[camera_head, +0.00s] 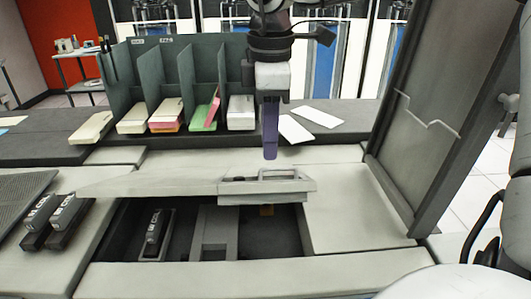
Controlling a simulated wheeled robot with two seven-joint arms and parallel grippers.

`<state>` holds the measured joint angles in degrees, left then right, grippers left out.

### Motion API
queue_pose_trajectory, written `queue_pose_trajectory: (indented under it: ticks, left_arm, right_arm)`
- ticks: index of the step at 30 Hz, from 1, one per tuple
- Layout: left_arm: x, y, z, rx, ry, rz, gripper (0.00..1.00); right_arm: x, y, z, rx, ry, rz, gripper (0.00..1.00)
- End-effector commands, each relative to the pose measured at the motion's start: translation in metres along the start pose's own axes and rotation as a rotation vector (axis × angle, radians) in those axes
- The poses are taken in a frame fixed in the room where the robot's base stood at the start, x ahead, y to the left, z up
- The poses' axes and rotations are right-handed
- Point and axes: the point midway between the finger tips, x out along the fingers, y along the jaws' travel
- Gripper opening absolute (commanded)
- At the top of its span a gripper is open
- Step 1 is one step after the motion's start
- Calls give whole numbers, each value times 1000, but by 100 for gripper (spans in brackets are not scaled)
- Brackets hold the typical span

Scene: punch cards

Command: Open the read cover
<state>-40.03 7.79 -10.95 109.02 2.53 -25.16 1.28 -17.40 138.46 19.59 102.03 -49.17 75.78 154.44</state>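A light grey cover panel (150,180) lies almost flat over the back part of a dark recess in the machine's top. I take it to be the read cover. A raised handle or latch piece (250,188) sits at its right end. Whether the panel is slightly lifted is hard to tell. My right gripper (269,155) points straight down from the top of the view. Its purple fingers are just above and behind the handle piece, seemingly not touching it. The fingers overlap from this side, so their gap is hidden. My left gripper is out of view.
A tall grey panel (425,105) stands upright on the right. Green dividers (150,75) with several card stacks stand behind. White cards (318,117) lie on the back ledge. Black labelled blocks (60,222) sit at left, and another block (154,235) is inside the recess.

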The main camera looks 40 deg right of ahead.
Motion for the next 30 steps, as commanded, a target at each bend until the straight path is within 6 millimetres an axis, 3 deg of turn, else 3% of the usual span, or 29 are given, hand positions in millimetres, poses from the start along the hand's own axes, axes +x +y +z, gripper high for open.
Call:
queue_pose_trajectory:
  ticks: [3, 9, 19, 20, 24, 30]
  left_arm:
    - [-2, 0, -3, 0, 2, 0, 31]
    - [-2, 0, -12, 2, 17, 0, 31]
    - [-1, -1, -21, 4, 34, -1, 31]
    - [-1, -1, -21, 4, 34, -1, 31]
    - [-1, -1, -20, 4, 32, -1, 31]
    - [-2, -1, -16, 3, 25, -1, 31]
  right_arm:
    - [21, -1, 0, -1, 0, -5, 26]
    - [42, 0, 0, 0, 0, -2, 26]
    - [47, 0, 0, 1, 1, 0, 26]
    - [47, 0, 0, 1, 1, 0, 24]
    - [47, 0, 0, 1, 1, 0, 0]
    - [47, 0, 0, 1, 1, 1, 0]
